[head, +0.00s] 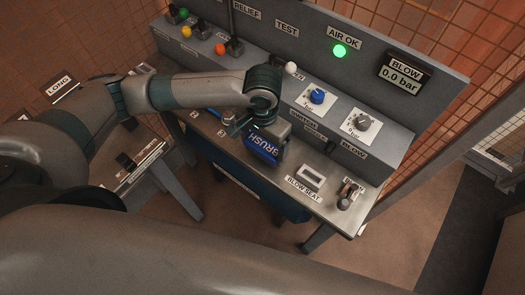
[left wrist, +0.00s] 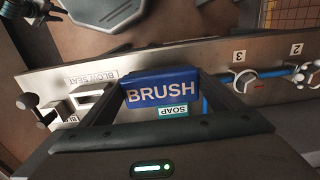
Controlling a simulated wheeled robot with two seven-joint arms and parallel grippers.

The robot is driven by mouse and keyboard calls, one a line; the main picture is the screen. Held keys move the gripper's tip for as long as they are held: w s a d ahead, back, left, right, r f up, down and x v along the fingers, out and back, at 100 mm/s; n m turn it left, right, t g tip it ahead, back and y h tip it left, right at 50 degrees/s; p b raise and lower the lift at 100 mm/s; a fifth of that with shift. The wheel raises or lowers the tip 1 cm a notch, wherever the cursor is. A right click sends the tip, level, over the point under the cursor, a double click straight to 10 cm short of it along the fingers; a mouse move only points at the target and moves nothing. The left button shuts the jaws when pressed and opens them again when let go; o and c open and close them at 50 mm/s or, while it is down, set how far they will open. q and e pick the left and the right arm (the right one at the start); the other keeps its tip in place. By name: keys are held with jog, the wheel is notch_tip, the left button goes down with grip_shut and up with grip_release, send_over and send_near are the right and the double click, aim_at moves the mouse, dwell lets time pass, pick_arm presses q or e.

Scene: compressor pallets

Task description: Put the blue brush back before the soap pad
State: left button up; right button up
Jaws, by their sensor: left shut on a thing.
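The blue brush (head: 265,148), a block with white lettering BRUSH, is in my left gripper (head: 258,124) over the bench's front part. In the left wrist view the brush (left wrist: 161,92) sits between the two dark fingers of the left gripper (left wrist: 162,84), which is shut on it. A teal SOAP label (left wrist: 173,110) shows just below the brush in that view; the pad itself I cannot make out, and the brush and gripper cover that area. Whether the brush touches the bench I cannot tell.
The steel bench (head: 330,205) carries a BLOW SEAT with a white frame (head: 312,173) and a small lever fitting (head: 348,194) to the right. Behind stands a grey control panel (head: 385,120) with knobs and a lit green lamp (head: 339,51). A blue rod with numbered rings (left wrist: 246,77) lies beside the brush.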

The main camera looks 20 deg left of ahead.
aim_at(263, 154)
pick_arm(q)
jog(key=shift+f+p, duration=0.35)
jog(key=shift+f, duration=1.4)
jog(key=o, duration=1)
jog(key=shift+f, duration=0.15)
jog(key=shift+r, duration=0.75)
notch_tip(263, 154, up, 11)
jog(key=shift+f+b, duration=0.1)
jog(key=shift+b, duration=0.8)
